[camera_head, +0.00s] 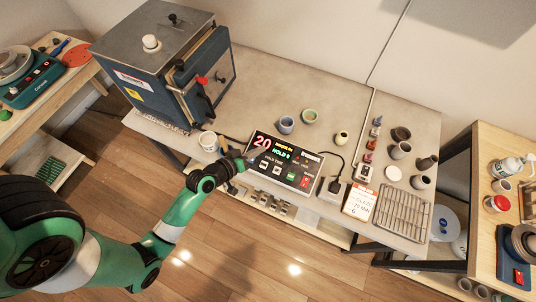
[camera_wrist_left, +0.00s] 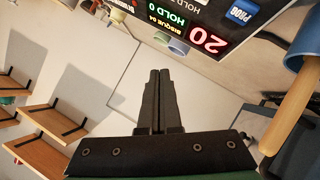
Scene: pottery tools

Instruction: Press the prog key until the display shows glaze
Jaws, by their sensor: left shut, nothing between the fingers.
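The kiln controller (camera_head: 285,158) lies on the table, its display (camera_head: 272,147) lit with a red 20, a yellow line and a green HOLD line. In the left wrist view the display (camera_wrist_left: 185,28) appears upside down and reads 20, BISQUE 04, HOLD 0. The blue prog key (camera_wrist_left: 240,13) shows there beside the display, near the top edge. My left gripper (camera_head: 243,162) is at the controller's left end. Its fingers (camera_wrist_left: 158,72) are shut and empty, and the key is apart from them in that view. Contact with the panel cannot be told. My right gripper is out of view.
A kiln (camera_head: 165,65) stands left of the controller. Small pots (camera_head: 286,125) stand behind, and a timer card (camera_head: 360,202) and wire rack (camera_head: 403,213) lie to the right.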

